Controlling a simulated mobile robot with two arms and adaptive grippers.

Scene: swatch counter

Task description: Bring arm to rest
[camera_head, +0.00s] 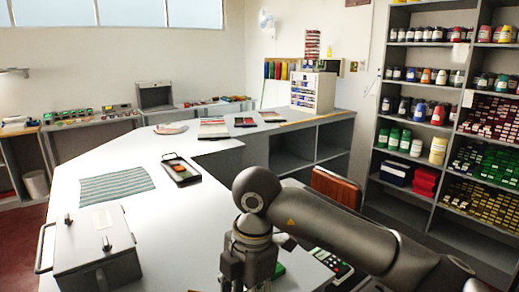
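My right arm comes in from the lower right and bends down over the near part of the white counter (190,235). My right gripper (248,278) points down at the bottom edge of the picture. Its fingertips are cut off or hidden, so I cannot tell whether it is open or holds anything. A small green thing (279,270) shows just beside it, partly hidden. My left arm and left gripper are not in view.
A grey lidded box (95,250) stands at the near left. A striped cloth (117,185) and a black tray (187,177) with an orange item lie behind it. A dark keypad device (332,262) and brown chair (336,187) are near my arm. Shelves (405,205) stand right.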

